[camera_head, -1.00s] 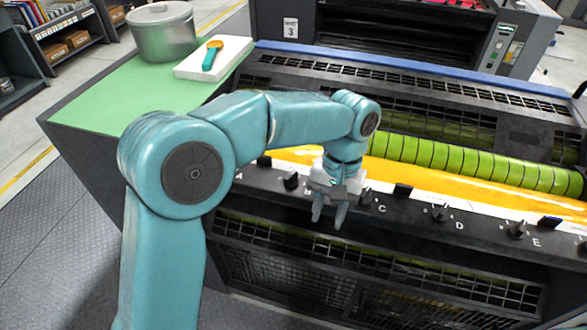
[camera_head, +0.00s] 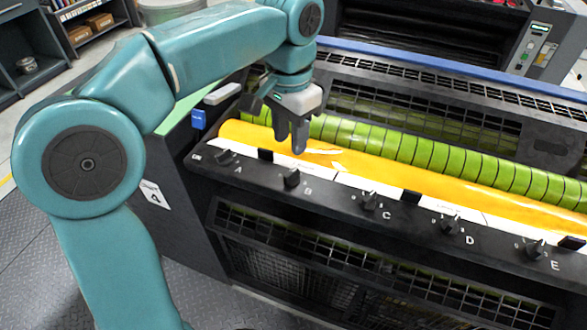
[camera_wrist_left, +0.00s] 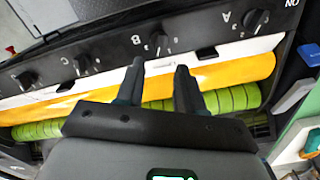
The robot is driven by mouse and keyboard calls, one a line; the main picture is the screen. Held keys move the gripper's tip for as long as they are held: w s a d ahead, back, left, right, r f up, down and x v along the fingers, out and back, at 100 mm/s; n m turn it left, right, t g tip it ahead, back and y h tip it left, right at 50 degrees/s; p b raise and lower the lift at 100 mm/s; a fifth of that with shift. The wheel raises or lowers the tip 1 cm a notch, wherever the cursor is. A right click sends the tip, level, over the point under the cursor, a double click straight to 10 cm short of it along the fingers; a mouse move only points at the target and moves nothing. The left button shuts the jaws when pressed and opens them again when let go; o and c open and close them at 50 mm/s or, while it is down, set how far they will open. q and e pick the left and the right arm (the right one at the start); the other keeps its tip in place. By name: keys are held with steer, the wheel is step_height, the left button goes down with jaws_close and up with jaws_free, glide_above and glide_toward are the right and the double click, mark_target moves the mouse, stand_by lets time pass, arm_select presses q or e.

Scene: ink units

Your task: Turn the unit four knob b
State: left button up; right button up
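Unit four's black front ledge carries a row of knobs lettered A to E, and a white label 4 (camera_head: 155,195) is on the side panel. Knob B (camera_head: 291,178) is a small black knob beside its letter; it also shows in the left wrist view (camera_wrist_left: 158,42), upside down with scale digits around it. My left gripper (camera_head: 290,142) hangs above the yellow ink strip, behind knob B and apart from it. Its two fingers are spread and empty, and in the left wrist view (camera_wrist_left: 160,66) they point towards knob B. My right gripper is not in view.
Knob A (camera_head: 226,157) is left of knob B, and knob C (camera_head: 369,200) is right of it. Black blocks stand along the ledge between some knobs. A yellow ink strip (camera_head: 420,178) and a green roller (camera_head: 440,160) lie behind. A grated guard (camera_head: 330,270) is below.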

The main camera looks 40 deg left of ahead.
mark_target(291, 173)
arm_select(q)
step_height(291, 173, down, 9)
steer(key=shift+w+r+b, duration=0.1)
steer(key=shift+b, duration=0.45)
jaws_close()
